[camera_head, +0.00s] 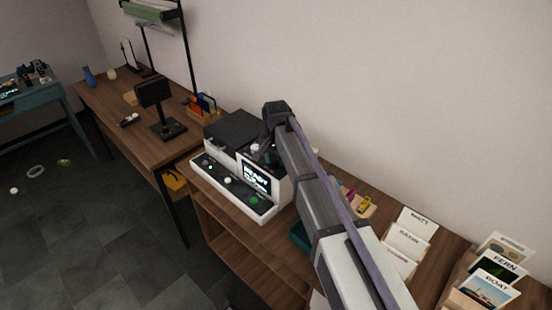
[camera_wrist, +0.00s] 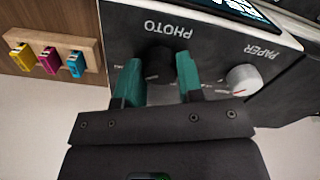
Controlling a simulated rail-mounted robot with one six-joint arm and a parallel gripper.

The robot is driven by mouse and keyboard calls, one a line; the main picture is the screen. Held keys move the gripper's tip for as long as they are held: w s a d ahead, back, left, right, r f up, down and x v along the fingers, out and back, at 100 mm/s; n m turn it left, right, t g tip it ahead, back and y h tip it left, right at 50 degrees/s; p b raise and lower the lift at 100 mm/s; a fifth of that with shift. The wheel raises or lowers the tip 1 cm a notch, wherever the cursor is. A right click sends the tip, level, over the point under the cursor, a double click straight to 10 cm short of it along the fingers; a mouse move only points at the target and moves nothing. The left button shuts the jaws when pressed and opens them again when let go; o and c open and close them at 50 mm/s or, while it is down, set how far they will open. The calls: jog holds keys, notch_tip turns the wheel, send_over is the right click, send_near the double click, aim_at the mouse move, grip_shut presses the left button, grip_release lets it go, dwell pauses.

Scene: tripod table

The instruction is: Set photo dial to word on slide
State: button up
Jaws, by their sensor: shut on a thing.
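The white and dark printer (camera_head: 262,205) stands on the wooden bench in the head view. Its side panel fills the top of the wrist view, with the upside-down labels PHOTO and PAPER. The black photo dial (camera_wrist: 158,58) sits beside the PHOTO label, and its pointer and most of its markings are hidden. My gripper (camera_wrist: 158,75) has its teal fingers on either side of this dial, shut on it. The white paper dial (camera_wrist: 243,79) with a red mark is to the right, clear of the fingers. I cannot make out a slide with a setting word.
The printer screen (camera_head: 255,176) is lit, its text only partly readable. Yellow, magenta and cyan cartridges (camera_wrist: 47,60) stand in a wooden holder beside the panel. Paper cards (camera_head: 407,243) and photo cards reading FERN and BOAT (camera_head: 487,290) stand in holders at right.

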aim_at(276, 160)
dwell(0.3)
jog(key=o, duration=0.9)
jog(key=shift+r, duration=0.1)
notch_tip(276, 160, up, 11)
jog(key=p, duration=1.1)
jog(key=shift+f, duration=0.2)
